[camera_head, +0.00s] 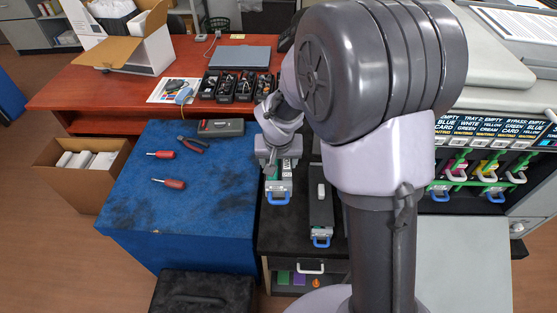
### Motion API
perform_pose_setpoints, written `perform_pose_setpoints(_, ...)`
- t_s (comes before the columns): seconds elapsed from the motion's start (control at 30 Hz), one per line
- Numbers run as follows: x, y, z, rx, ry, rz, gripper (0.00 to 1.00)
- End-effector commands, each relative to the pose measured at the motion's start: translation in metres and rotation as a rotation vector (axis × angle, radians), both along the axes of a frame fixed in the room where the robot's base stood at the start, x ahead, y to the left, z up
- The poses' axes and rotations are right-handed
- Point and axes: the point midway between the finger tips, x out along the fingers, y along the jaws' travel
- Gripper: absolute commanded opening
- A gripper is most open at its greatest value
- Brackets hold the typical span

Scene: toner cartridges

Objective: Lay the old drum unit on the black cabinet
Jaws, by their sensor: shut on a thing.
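My gripper (278,163) is shut on a drum unit with a green strip and a blue handle (278,190), which I take for the old drum unit. Most of this unit is hidden under the gripper. It is over the left part of the black cabinet's top (283,234); I cannot tell whether it touches the top. A second, long dark unit (321,212) with a white tab and a blue handle lies on the cabinet to the right of it. My arm covers the area to the right of that unit.
A blue-topped bench (190,215) with screwdrivers (168,183), pliers (193,142) and a grey case (221,127) adjoins on the left. The open printer (490,180) with coloured cartridges is on the right. A red desk (120,90) is behind. Bare cabinet top shows at front left.

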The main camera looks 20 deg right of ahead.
Motion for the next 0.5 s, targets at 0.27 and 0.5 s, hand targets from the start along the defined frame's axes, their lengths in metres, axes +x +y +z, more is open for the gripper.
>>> perform_pose_setpoints(0.27, 0.0, 0.0, -0.055, -0.001, 0.0, 0.002, 0.0)
perform_pose_setpoints(0.5, 0.0, 0.0, -0.1, 0.0, 0.0, 0.002, 0.0)
